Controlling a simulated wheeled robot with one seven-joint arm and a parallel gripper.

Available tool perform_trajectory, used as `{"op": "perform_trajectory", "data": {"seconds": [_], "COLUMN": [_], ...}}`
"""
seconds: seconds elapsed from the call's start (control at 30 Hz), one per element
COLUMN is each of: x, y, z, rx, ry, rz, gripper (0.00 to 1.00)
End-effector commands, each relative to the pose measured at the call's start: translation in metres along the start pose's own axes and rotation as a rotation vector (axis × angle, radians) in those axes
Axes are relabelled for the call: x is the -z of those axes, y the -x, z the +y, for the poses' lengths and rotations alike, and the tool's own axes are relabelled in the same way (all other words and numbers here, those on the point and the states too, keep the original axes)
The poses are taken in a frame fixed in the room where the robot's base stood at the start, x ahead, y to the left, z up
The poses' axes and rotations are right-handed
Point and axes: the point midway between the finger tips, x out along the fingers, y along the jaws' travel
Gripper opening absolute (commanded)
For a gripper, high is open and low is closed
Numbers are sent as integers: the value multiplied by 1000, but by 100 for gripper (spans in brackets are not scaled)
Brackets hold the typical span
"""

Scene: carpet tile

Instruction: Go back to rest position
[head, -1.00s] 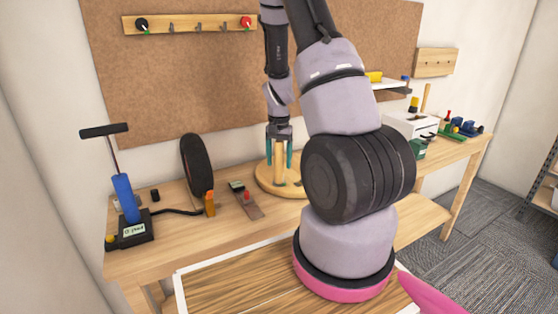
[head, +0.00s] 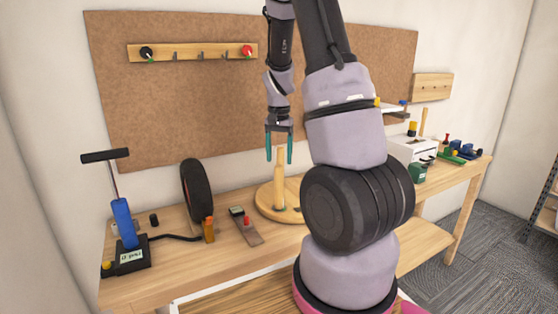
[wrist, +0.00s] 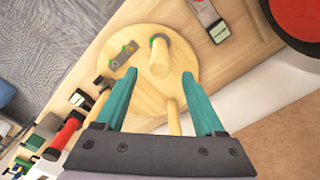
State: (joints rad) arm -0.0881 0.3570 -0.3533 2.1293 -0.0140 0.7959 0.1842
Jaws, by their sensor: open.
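My gripper (head: 279,157) is open and empty, pointing down above the workbench. Its teal fingers are apart, and in the head view they hang at the top of an upright wooden peg. The peg (head: 279,186) stands on a round wooden base (head: 266,207) on the bench. In the wrist view my gripper (wrist: 159,76) is spread over the round base (wrist: 190,90), with nothing between the fingers in contact. A small grey and green piece (wrist: 124,55) lies on the base. My arm hides the right part of the base in the head view.
A black wheel (head: 196,190), a blue pump (head: 124,222) and a small flat tool (head: 245,226) stand left of the base. A pegboard with a hook rail (head: 190,52) is behind. A white box (head: 412,150) and small coloured items are at the right.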

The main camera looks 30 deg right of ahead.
Motion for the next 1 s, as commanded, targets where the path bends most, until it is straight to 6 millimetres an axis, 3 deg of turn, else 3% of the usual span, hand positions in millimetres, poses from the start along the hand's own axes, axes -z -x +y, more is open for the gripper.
{"op": "perform_trajectory", "data": {"seconds": [0.33, 0.47, 0.67, 0.8, 1.0], "x": [0, -6, -42, -80, -139], "y": [0, 14, 82, 133, 192], "z": [0, -3, -10, -8, 6], "rx": [1, 29, 159, 257, 371], "ry": [1, 12, 78, 146, 248], "rz": [1, 11, 62, 118, 218], "gripper": [71, 71, 71, 71, 71]}}
